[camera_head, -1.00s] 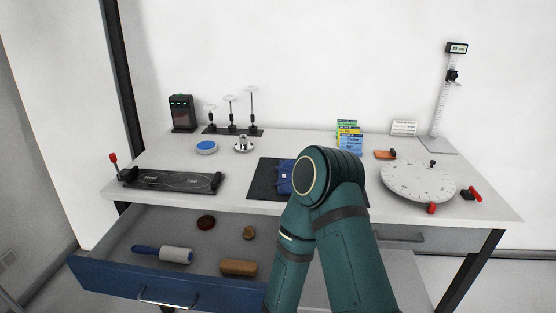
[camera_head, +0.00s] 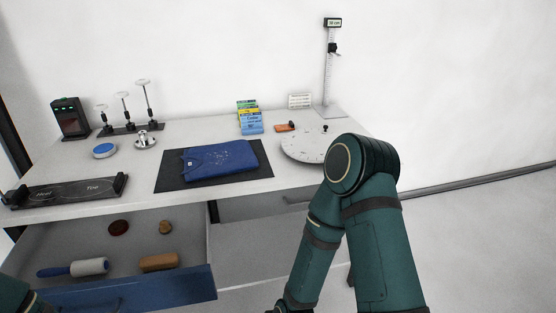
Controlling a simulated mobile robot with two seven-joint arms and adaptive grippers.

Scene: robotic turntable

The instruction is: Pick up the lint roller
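The lint roller (camera_head: 88,267) lies in the open blue drawer at the lower left, with a white cylinder and a blue handle pointing left. A teal arm of mine fills the lower right of the view, bent at the elbow; its gripper is out of frame. A small teal part of my other arm shows at the bottom left corner, close to the drawer's left end. No fingertips of either gripper are visible.
The drawer (camera_head: 178,286) also holds a tan block (camera_head: 159,262), a dark red round piece (camera_head: 119,228) and a small brown piece (camera_head: 165,227). Above it, the white table (camera_head: 240,197) carries a folded blue cloth (camera_head: 222,158) on a dark mat (camera_head: 172,179) and a round turntable (camera_head: 302,147).

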